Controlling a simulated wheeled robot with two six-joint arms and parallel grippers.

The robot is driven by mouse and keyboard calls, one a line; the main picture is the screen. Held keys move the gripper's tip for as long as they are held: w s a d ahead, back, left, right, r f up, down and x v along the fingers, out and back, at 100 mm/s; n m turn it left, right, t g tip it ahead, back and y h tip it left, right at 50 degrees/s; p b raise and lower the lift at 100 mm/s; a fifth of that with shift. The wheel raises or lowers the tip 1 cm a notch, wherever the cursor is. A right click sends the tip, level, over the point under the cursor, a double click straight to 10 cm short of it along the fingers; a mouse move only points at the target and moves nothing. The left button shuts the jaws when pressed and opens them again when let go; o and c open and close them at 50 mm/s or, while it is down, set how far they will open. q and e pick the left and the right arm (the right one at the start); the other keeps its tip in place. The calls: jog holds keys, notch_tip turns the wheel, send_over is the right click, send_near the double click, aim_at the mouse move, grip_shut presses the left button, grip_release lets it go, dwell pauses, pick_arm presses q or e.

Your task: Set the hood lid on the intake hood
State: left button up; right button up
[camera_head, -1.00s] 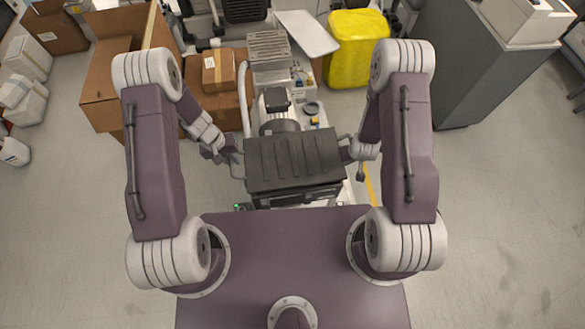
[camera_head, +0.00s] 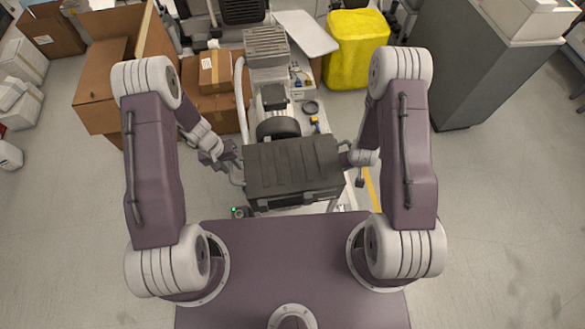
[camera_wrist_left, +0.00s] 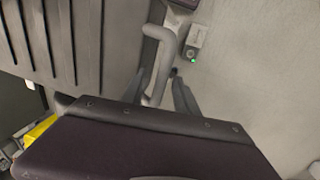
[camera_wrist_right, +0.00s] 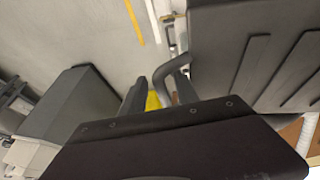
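The hood lid (camera_head: 293,165) is a wide dark grey, ribbed box-like piece with a bent handle at each side. In the head view it is held level in front of my base, over the near end of the compressor unit. My left gripper (camera_head: 228,160) is at its left handle; the left wrist view shows that handle (camera_wrist_left: 163,65) between the fingers. My right gripper (camera_head: 352,158) is at the right handle, and the right wrist view shows this handle (camera_wrist_right: 172,77) between the fingers. I cannot make out the intake hood separately; the lid may hide it.
The compressor unit (camera_head: 268,78) with a black round part (camera_head: 279,128) stands behind the lid. Cardboard boxes (camera_head: 110,90) stand at the left, a yellow bin (camera_head: 355,50) behind right, and a grey cabinet (camera_head: 462,70) farther right.

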pick_arm(q)
jog(key=shift+r, duration=0.1)
notch_tip(320, 180, up, 12)
jog(key=a, duration=0.2)
jog(key=shift+s+f, duration=0.15)
jog(key=shift+f, duration=0.05)
pick_arm(e)
jog(key=v, duration=0.7)
jog(key=shift+r, duration=0.2)
pick_arm(q)
jog(key=shift+a, duration=0.1)
pick_arm(e)
jog(key=shift+s, duration=0.1)
jog(key=shift+a, duration=0.1)
